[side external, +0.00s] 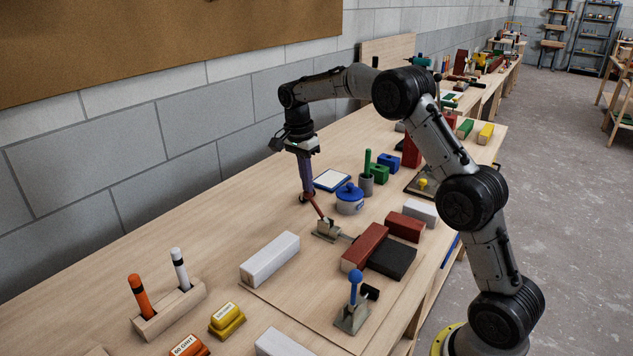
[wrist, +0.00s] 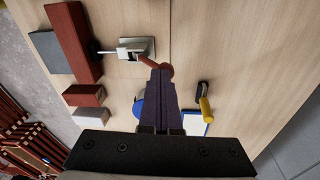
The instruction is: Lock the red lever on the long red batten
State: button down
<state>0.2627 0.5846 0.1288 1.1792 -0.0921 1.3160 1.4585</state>
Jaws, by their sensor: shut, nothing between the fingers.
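The red lever (side external: 318,208) rises from a grey metal clamp base (side external: 327,231) and tilts away from the long red batten (side external: 365,246). In the wrist view the lever (wrist: 147,61) runs from the base (wrist: 137,48) to a round knob (wrist: 167,69). A thin rod from the base reaches towards the long red batten (wrist: 73,40). My gripper (side external: 306,196) is shut and empty, pointing down at the lever's knob end. Its purple fingers (wrist: 160,72) partly cover the knob in the wrist view. I cannot tell whether they touch it.
A black block (side external: 392,259) lies against the long batten, with a shorter red block (side external: 405,227) behind. A blue-knobbed lever clamp (side external: 353,298) and a white batten (side external: 270,258) stand nearer the camera. A blue-lidded pot (side external: 350,200) stands close to my gripper.

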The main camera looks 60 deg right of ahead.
jog(key=shift+w+f, duration=0.5)
jog(key=shift+w, duration=0.15)
jog(key=shift+w+f, duration=0.45)
jog(key=shift+w, duration=0.2)
jog(key=shift+f, duration=0.1)
notch_tip(320, 180, up, 14)
jog(key=w+a, duration=0.1)
jog(key=shift+w, duration=0.15)
dwell(0.3)
